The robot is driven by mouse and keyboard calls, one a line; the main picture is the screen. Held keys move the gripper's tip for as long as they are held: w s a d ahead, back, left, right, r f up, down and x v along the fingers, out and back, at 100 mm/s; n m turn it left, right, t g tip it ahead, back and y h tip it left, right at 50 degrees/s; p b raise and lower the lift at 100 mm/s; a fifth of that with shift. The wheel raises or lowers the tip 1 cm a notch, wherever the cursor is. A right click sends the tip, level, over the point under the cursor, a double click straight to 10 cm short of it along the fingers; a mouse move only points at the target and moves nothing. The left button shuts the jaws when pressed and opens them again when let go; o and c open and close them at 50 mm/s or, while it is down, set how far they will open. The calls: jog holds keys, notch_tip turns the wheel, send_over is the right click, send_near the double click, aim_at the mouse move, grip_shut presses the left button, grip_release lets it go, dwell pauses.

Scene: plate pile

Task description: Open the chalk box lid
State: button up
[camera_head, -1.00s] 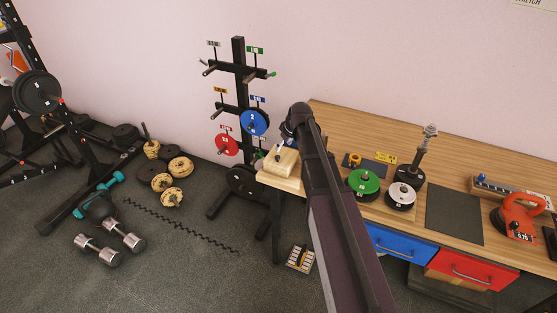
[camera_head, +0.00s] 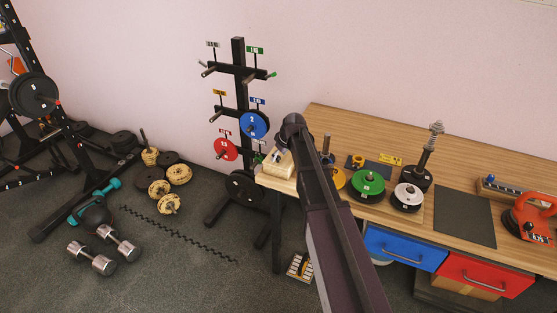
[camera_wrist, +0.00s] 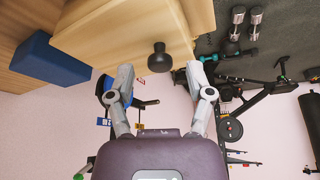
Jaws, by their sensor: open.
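The chalk box is taken to be the pale wooden box (camera_head: 275,165) at the left end of the wooden table in the head view, partly hidden by my arm. In the wrist view, its pale wood lid (camera_wrist: 110,30) fills the upper left, with a black round knob (camera_wrist: 160,57) near its edge. The lid looks shut. My gripper (camera_wrist: 159,74) is open and empty, its two fingers spread either side of the knob and short of it in the picture. Contact with the knob does not show. In the head view the gripper is mostly hidden behind my arm.
A plate rack (camera_head: 239,90) with red and blue discs stands behind the box. Green (camera_head: 368,185) and white (camera_head: 407,196) plates sit right of my arm on the table (camera_head: 420,135). A blue block (camera_wrist: 50,60) lies left of the lid in the wrist view.

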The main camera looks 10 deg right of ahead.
jog(key=shift+w+f, duration=0.1)
jog(key=shift+f, duration=0.15)
jog(key=shift+c, duration=0.2)
grip_shut()
